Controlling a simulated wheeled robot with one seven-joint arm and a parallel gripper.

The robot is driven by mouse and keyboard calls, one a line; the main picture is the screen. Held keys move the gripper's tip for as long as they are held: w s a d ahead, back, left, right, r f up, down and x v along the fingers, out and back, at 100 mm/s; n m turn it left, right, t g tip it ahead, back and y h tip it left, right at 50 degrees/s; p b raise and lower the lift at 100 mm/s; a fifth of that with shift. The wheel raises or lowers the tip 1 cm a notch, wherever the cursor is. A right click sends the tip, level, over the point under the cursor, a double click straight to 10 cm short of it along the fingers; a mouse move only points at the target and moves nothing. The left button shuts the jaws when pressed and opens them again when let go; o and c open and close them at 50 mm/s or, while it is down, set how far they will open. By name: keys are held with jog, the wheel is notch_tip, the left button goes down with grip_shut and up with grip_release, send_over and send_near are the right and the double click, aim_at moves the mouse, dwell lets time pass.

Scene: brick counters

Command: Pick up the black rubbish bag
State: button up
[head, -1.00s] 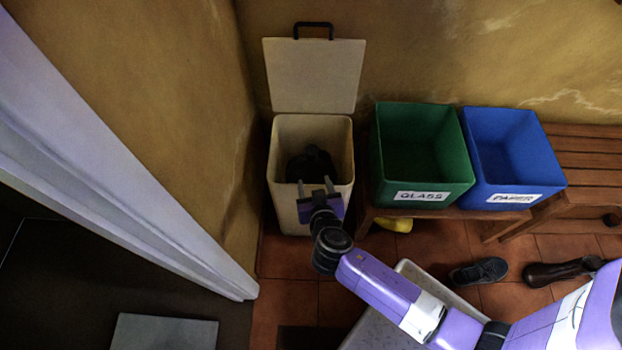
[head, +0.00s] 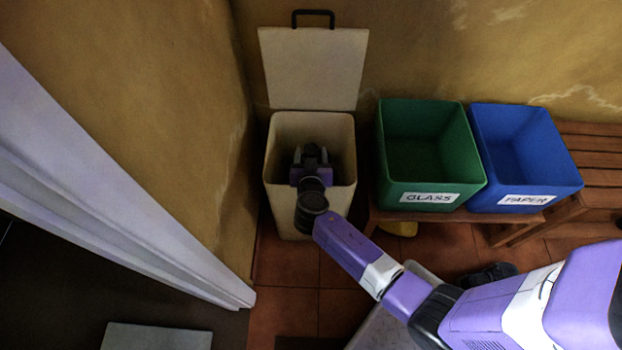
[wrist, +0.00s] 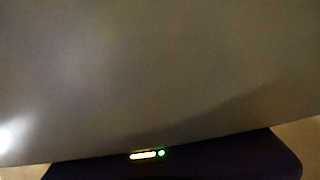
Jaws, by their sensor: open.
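The tall beige bin (head: 280,150) stands in the wall corner with its lid (head: 315,68) raised against the back wall. My gripper (head: 311,152) reaches into the bin's mouth in the head view, with its fingers apart. The black rubbish bag is down inside the bin, hidden by my gripper and the dark interior; I cannot tell whether the fingers touch it. The wrist view shows a plain beige-grey surface (wrist: 160,70) very close, probably the bin's wall, and neither fingertips nor bag.
A green GLASS box (head: 430,180) and a blue PAPER box (head: 525,180) stand on a wooden bench close to the bin's right. A shoe (head: 488,274) lies on the tiled floor, partly behind my arm. A wall and a pale door frame (head: 110,200) bound the left side.

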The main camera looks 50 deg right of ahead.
jog(key=shift+w+d+f, duration=0.15)
jog(key=shift+w+d, duration=0.05)
jog(key=shift+d, duration=0.05)
jog(key=shift+c, duration=0.5)
grip_shut()
dwell(0.8)
jog(key=shift+r, duration=0.2)
